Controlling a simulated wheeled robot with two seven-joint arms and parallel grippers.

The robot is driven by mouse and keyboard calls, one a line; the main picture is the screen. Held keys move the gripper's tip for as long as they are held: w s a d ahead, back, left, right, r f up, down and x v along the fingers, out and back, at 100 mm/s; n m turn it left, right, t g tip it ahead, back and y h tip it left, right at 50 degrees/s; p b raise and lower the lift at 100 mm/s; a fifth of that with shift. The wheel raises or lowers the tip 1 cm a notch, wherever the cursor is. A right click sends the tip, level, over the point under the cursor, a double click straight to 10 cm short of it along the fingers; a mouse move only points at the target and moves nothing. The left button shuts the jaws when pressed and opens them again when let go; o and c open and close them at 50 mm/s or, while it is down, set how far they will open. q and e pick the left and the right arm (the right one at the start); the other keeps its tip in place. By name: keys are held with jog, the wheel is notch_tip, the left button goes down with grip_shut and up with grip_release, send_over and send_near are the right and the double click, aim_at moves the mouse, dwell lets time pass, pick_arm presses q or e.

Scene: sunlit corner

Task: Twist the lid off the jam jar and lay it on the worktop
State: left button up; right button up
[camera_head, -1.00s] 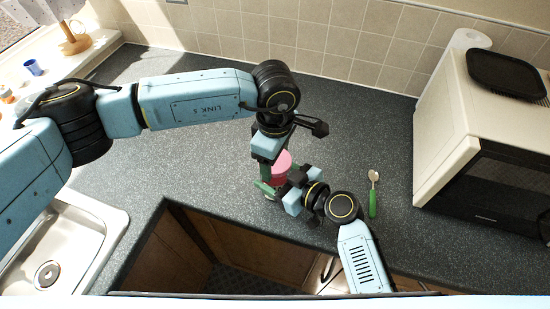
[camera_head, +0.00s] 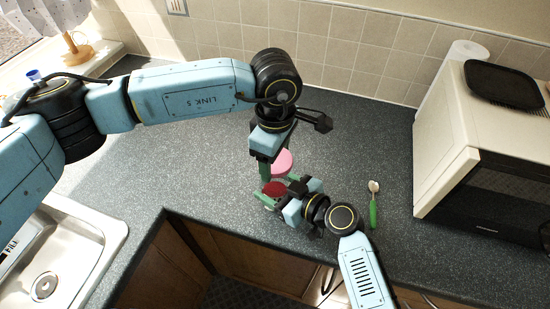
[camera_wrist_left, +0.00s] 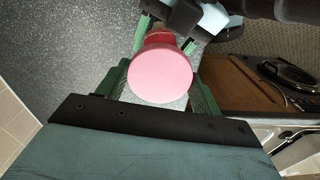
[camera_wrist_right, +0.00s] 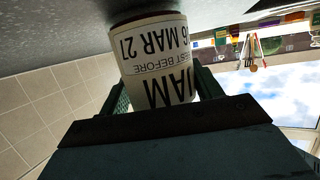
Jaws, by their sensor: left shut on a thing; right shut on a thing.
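The pink lid (camera_head: 283,162) is between the fingers of my left gripper (camera_head: 272,170), which is shut on it; it also shows in the left wrist view (camera_wrist_left: 160,76). The lid is off the jar and held above and behind it. The jam jar (camera_head: 274,189) shows its dark red top, partly hidden by the grippers. My right gripper (camera_head: 273,196) is shut on the jar. In the right wrist view the jar (camera_wrist_right: 152,55) has a white label reading JAM, upside down in the picture.
A spoon with a green handle (camera_head: 373,208) lies right of the grippers. A microwave (camera_head: 455,150) with a black tray (camera_head: 503,84) on top stands at the right. A sink (camera_head: 75,240) is at the lower left. The worktop (camera_head: 200,155) is clear behind and left of the jar.

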jog(key=o, duration=2)
jog(key=shift+c, duration=0.2)
